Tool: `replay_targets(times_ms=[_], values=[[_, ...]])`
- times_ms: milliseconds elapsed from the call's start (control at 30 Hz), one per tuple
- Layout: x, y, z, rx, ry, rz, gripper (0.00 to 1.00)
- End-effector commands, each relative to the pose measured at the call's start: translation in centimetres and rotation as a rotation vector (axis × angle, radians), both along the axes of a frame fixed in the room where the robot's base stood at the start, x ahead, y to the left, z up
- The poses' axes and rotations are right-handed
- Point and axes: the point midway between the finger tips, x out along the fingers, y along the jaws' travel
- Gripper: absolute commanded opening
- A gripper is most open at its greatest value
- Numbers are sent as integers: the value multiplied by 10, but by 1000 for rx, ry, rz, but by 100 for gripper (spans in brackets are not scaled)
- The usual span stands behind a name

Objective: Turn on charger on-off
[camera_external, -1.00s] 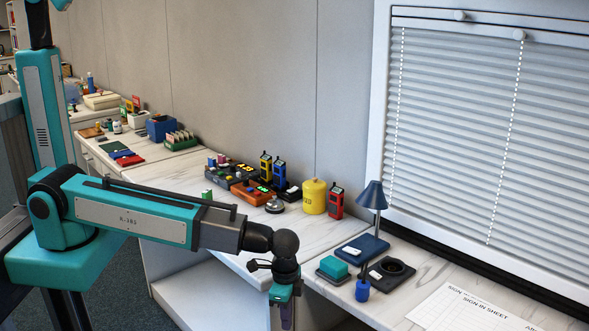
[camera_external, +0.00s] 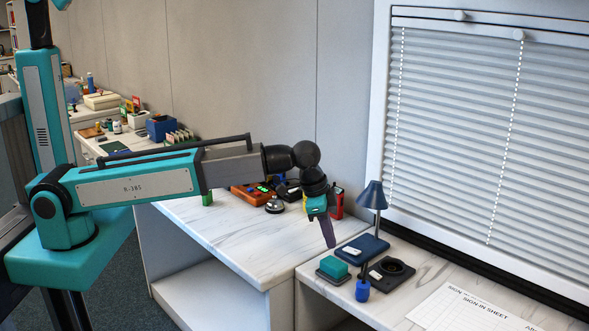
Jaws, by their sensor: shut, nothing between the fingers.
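Which thing is the charger, and its on-off switch, I cannot tell for sure. An orange box (camera_external: 243,196) with a green-lit part and small knobs stands on the left counter, partly behind my arm. Dark units (camera_external: 288,189) beside it are mostly hidden by my forearm and wrist. A red handheld device (camera_external: 337,203) shows just behind my gripper, partly covered. My gripper (camera_external: 330,243) is shut and empty, pointing down above the right end of the left counter, apart from these things.
A silver bell (camera_external: 274,204) sits near the orange box. The left counter's front part (camera_external: 225,235) is clear.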

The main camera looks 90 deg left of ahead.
Motion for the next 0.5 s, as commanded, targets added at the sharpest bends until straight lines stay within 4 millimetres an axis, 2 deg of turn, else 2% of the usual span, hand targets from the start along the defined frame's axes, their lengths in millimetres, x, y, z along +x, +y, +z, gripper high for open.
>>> replay_targets(times_ms=[33,500], values=[[1,17,3,-2,-6,28,0],[-11,154,20,-17,-58,266,0]])
